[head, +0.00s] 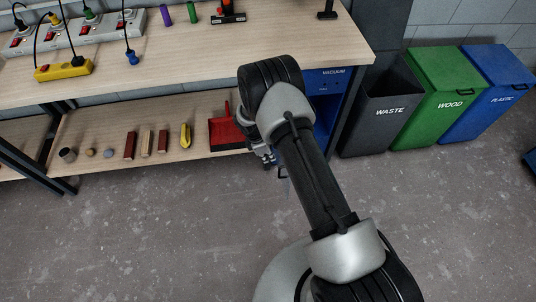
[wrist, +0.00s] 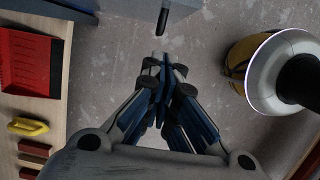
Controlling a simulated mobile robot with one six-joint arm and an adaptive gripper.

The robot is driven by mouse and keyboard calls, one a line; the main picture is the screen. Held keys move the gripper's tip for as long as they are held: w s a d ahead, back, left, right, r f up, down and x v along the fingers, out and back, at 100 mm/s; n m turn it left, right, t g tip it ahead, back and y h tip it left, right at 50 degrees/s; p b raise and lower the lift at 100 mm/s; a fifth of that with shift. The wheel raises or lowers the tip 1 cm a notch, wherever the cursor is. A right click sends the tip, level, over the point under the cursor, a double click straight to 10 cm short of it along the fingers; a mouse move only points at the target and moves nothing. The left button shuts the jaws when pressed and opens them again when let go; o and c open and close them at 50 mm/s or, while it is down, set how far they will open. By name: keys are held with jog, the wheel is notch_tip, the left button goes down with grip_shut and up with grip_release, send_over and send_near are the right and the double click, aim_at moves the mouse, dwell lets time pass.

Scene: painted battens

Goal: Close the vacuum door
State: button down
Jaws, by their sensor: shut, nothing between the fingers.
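The blue vacuum cabinet (head: 326,84), labelled VACUUM, stands under the right end of the workbench. My arm covers much of its front. The cabinet door appears to stand open, with a dark handle (head: 283,173) low beside my gripper; its exact angle is hidden. In the wrist view a grey-blue panel edge (wrist: 122,9), probably the door, crosses the top, with a black handle (wrist: 163,18) projecting from it. My gripper (head: 268,158) is shut and empty. In the wrist view its fingertips (wrist: 160,62) point toward the handle, with a small apparent gap.
Waste (head: 378,115), wood (head: 445,85) and plastic (head: 497,85) bins stand right of the bench. The floor in front is clear.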

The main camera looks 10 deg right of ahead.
jog(key=shift+w+d+f+b, duration=0.1)
jog(key=shift+d+f+b, duration=0.95)
jog(key=shift+d+f, duration=1.55)
jog(key=shift+d+r, duration=0.1)
